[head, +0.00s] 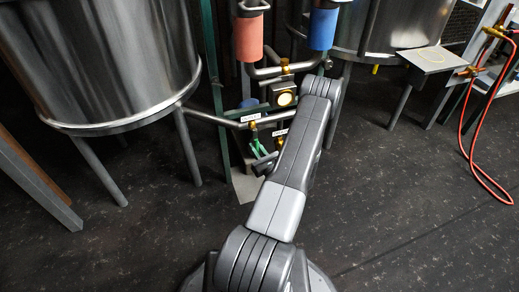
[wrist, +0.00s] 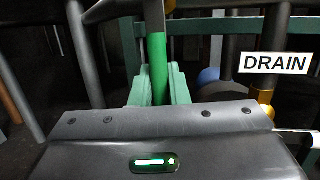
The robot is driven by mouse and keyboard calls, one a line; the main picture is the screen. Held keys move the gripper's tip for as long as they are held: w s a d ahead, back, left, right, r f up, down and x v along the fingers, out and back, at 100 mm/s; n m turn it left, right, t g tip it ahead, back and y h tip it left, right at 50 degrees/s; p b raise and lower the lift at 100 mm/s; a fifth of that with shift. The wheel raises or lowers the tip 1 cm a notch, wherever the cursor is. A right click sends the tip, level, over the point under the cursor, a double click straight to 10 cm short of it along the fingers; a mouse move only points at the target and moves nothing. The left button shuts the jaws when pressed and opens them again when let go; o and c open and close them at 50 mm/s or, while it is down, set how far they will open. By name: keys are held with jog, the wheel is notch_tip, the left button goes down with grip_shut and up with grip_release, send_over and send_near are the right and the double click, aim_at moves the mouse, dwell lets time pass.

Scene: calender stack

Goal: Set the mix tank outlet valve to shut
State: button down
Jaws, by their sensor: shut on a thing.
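The green valve handle (wrist: 158,62) stands upright in the wrist view, between the two green fingers of my gripper (wrist: 159,88). My gripper is shut on it. In the head view, a brass valve (head: 253,126) sits on the pipe from the left tank (head: 95,60), under a small white label (head: 250,117) too small to read surely. My gripper (head: 266,152) is just below that valve, partly hidden by my arm. The handle slants down from the valve, across the pipe's line. Its lower end is hidden.
A DRAIN label (wrist: 275,64) and a brass fitting (wrist: 262,95) are close on the right. A round gauge (head: 284,99), red cylinder (head: 248,38) and blue cylinder (head: 322,29) are above. A red cable (head: 466,150) hangs far right. The front floor is clear.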

jog(key=shift+s+a+m, duration=0.1)
jog(key=shift+a+m, duration=0.1)
jog(key=shift+m, duration=0.2)
jog(key=c, duration=1.4)
grip_release()
jog(key=p+v, duration=0.2)
jog(key=v, duration=1.1)
jog(key=shift+s+d+f, duration=0.15)
jog(key=shift+s+f, duration=0.05)
jog(key=shift+s, duration=0.1)
jog(key=b+x, duration=0.2)
jog(key=x, duration=1.1)
jog(key=shift+w+r, duration=0.2)
jog(key=shift+w, duration=0.15)
jog(key=shift+s, duration=0.1)
